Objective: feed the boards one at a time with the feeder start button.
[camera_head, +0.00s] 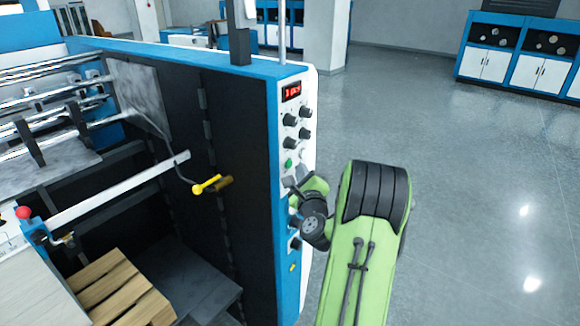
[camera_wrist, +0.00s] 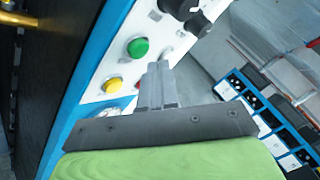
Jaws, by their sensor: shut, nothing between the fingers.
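The control panel (camera_head: 291,120) stands upright on the machine's end, with a red display (camera_head: 291,91), black knobs and small buttons. A green button (camera_head: 288,163) sits below the knobs; it also shows in the wrist view (camera_wrist: 138,47). A yellow button (camera_wrist: 111,85) is beside it in the wrist view, and a red one is partly hidden behind my fingers. No button label is readable. My gripper (camera_head: 292,184) is shut and empty in front of the panel, just below the green button; its fingertips (camera_wrist: 160,70) point toward the panel. I cannot tell whether they touch it. No board is clearly identifiable.
The blue-framed machine has metal rollers (camera_head: 50,75), a yellow-handled lever (camera_head: 206,185) and a red knob (camera_head: 23,212) at left. A wooden pallet (camera_head: 115,292) lies low inside it. The grey floor (camera_head: 450,180) at right is clear up to blue-and-white cabinets (camera_head: 520,60).

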